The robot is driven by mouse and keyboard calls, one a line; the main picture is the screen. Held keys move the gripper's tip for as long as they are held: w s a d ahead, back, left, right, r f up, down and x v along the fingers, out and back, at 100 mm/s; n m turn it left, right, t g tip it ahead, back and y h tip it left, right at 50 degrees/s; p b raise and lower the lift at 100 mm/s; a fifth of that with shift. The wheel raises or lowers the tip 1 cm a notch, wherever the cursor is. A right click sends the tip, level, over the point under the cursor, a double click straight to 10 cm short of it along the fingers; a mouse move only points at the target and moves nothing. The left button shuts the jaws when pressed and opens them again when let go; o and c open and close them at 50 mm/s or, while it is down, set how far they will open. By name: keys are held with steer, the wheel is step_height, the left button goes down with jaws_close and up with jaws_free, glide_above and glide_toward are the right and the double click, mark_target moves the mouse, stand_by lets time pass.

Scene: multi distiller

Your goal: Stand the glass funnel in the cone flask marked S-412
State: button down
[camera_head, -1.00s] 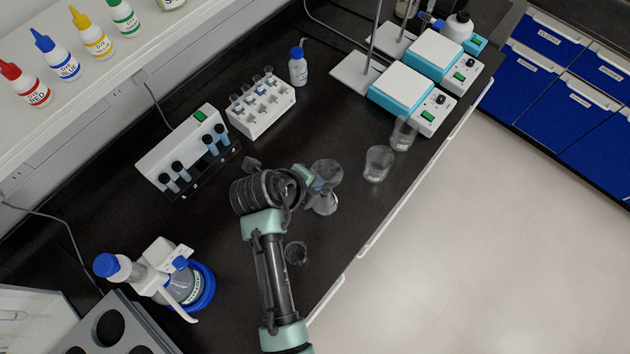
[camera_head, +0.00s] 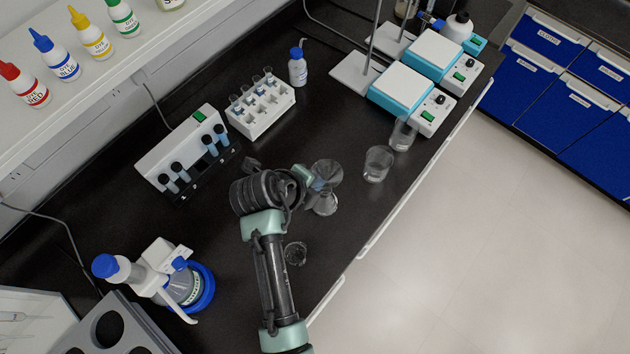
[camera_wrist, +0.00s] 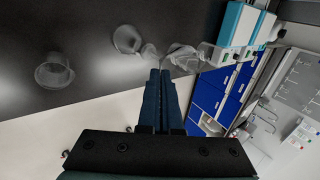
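The clear glass funnel (camera_head: 327,171) shows its wide mouth beside my fingertips in the head view. A clear cone flask (camera_head: 325,205) stands on the black bench directly below it in the picture. Its marking cannot be read. My gripper (camera_head: 314,184) is at the funnel's lower part, with its fingers close together, and appears shut on it. In the wrist view the fingers (camera_wrist: 161,74) point at overlapping clear glass, with a rounded glass shape (camera_wrist: 127,40) just left of the tips. I cannot tell whether the funnel's stem is inside the flask's neck or only above it.
A small glass vessel (camera_head: 295,253) stands near the bench's front edge. Two beakers, one (camera_head: 378,164) nearer and one (camera_head: 403,134) farther, stand to the right before the hotplates (camera_head: 403,88). Tube racks (camera_head: 262,110) stand behind. A bottle-top dispenser (camera_head: 180,283) is at left.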

steer(key=shift+f+b, duration=2)
steer(key=shift+f, duration=0.1)
steer(key=c, duration=1.6)
jaws_free()
steer(key=c, duration=1)
jaws_free()
steer(key=b+v, duration=0.2)
steer(key=v, duration=1.1)
steer(key=shift+b, duration=0.4)
